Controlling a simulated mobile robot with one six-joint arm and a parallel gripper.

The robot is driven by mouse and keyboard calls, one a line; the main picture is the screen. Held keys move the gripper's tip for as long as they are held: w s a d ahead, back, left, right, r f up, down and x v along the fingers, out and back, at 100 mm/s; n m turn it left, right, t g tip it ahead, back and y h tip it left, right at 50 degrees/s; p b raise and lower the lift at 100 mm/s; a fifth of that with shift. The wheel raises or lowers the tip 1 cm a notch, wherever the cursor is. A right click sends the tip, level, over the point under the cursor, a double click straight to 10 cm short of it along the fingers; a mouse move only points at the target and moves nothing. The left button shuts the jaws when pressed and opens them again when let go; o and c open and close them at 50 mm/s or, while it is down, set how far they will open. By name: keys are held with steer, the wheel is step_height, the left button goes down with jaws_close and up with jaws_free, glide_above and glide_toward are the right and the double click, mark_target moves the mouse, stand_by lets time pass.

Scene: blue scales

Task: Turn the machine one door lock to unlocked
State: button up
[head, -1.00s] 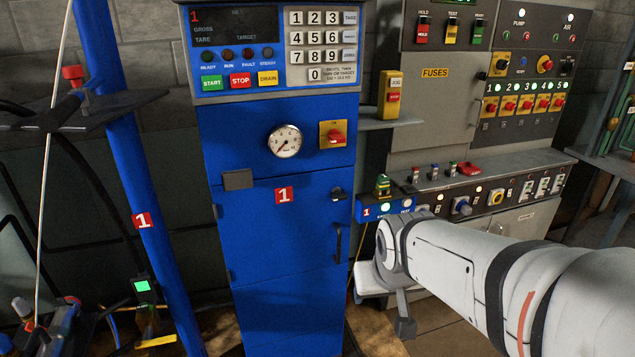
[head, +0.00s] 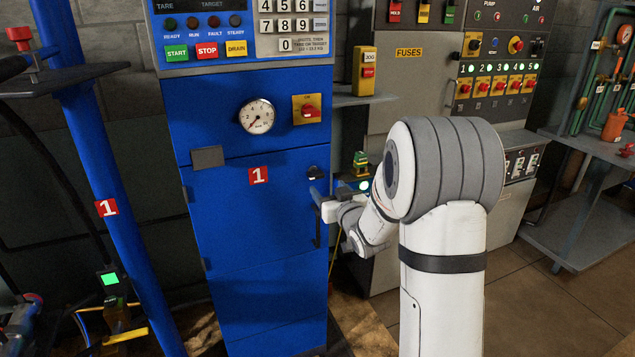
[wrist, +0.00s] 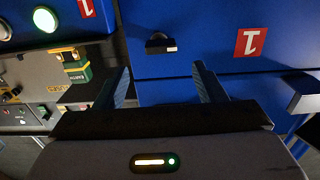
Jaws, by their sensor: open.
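The machine one door lock is a small dark knob (head: 313,173) at the upper right of the blue door (head: 255,225). In the wrist view, which is upside down, the lock (wrist: 158,42) has a small white label beside it. My gripper (wrist: 162,80) is open and empty, its two dark fingers on either side of the lock in the picture, apart from it. In the head view my gripper (head: 318,198) is in front of the door, just below the lock. Its fingers are small there, and I cannot tell the exact gap. The knob's setting is too small to read.
A dark door handle (head: 317,238) is below the lock, partly behind my gripper. A gauge (head: 257,117) and a red switch on a yellow plate (head: 307,110) are above the door. A grey plate (head: 207,156) sticks out at upper left. A grey control cabinet (head: 413,75) stands at right.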

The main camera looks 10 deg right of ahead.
mark_target(318, 177)
steer(key=w, duration=0.2)
steer(key=w+a, duration=0.1)
steer(key=w, duration=0.2)
steer(key=w+p, duration=0.1)
steer(key=w, duration=0.1)
steer(key=shift+w+a, duration=0.3)
steer(key=shift+w, duration=0.05)
steer(key=shift+c, duration=0.5)
steer(key=c, duration=0.9)
